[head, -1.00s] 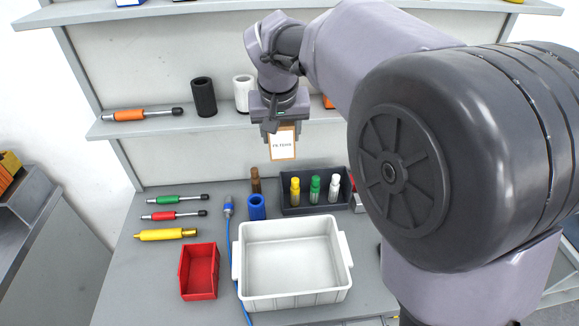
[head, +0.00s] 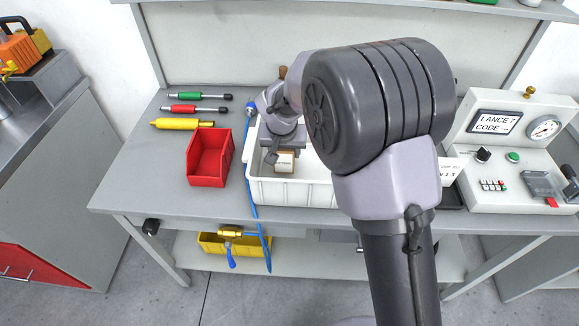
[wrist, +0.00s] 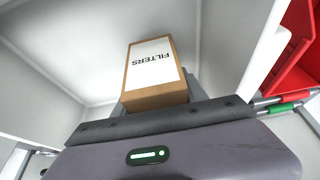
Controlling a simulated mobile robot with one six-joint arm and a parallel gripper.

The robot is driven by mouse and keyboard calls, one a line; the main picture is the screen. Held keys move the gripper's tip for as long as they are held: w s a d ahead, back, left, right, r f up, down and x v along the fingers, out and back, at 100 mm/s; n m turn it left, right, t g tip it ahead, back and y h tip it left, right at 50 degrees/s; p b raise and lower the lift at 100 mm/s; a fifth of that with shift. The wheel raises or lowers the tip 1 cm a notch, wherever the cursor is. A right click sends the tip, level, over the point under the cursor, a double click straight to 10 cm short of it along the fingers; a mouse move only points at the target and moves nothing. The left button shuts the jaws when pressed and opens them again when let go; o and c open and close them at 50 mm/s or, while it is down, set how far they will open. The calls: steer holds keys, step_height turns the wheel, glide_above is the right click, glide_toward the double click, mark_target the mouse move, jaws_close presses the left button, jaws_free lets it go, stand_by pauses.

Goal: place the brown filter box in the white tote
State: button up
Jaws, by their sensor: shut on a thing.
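The brown filter box (wrist: 155,72) has a white label reading "FILTERS" and also shows in the head view (head: 285,161). My gripper (head: 274,155) is shut on it. The box is over the left part of the white tote (head: 290,194), and looks to be within its walls. In the wrist view the tote's pale walls (wrist: 50,65) surround the box. Whether the box touches the tote floor cannot be told. My arm hides the right part of the tote.
A red bin (head: 209,157) stands just left of the tote. Green, red and yellow-handled tools (head: 182,124) lie at the back left. A blue hose (head: 248,165) runs along the tote's left side. A control panel (head: 515,150) stands at the right.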

mark_target(285, 152)
steer(key=shift+f+b, duration=0.75)
steer(key=shift+f, duration=1)
steer(key=o, duration=1.5)
steer(key=shift+r, duration=0.15)
steer(key=p+v, duration=0.4)
steer(key=v, duration=0.7)
steer(key=shift+r+p, duration=0.2)
steer(key=shift+p, duration=0.2)
steer(key=shift+s+d+r, duration=0.15)
steer(key=shift+s+r, duration=0.15)
steer(key=shift+r, duration=0.2)
